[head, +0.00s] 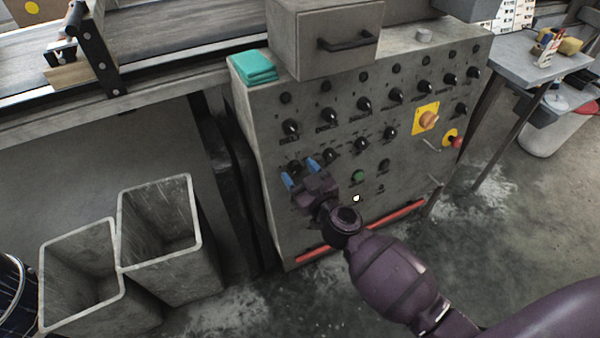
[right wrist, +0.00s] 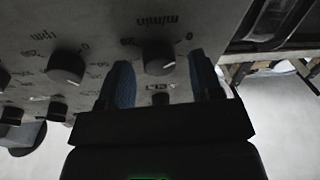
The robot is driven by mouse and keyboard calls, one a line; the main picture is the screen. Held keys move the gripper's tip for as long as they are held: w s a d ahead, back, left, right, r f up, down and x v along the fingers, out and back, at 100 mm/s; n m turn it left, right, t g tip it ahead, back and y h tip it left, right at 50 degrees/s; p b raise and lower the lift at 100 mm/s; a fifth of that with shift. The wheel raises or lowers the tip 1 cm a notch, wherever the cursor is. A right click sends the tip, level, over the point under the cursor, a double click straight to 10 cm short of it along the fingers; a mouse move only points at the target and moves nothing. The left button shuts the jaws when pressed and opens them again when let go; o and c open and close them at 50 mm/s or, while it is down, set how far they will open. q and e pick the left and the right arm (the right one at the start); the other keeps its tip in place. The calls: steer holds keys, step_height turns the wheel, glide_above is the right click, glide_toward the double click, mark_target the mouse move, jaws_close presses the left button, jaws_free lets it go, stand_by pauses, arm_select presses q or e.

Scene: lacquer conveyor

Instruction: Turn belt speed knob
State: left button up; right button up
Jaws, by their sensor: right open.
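The control panel (head: 330,195) is a worn grey cabinet face with rows of black knobs. My right gripper (head: 300,172) is at its lower left, open, with two blue fingertips pointing at the panel. In the right wrist view, a dark round knob (right wrist: 158,57) marked "m/min" appears between the two blue fingers (right wrist: 163,82). A gap shows on each side of it. In the head view this knob (head: 294,166) is partly hidden by the gripper. My left gripper is not in view.
Another knob (right wrist: 66,66), marked "rpm", sits beside it. A green button (head: 358,177), a yellow-plated switch (head: 427,119) and a red-knobbed lever (head: 456,142) are to the right. A red bar (head: 385,217) runs below. Two grey bins (head: 120,255) stand left.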

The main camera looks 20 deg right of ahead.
steer(key=c, duration=0.9)
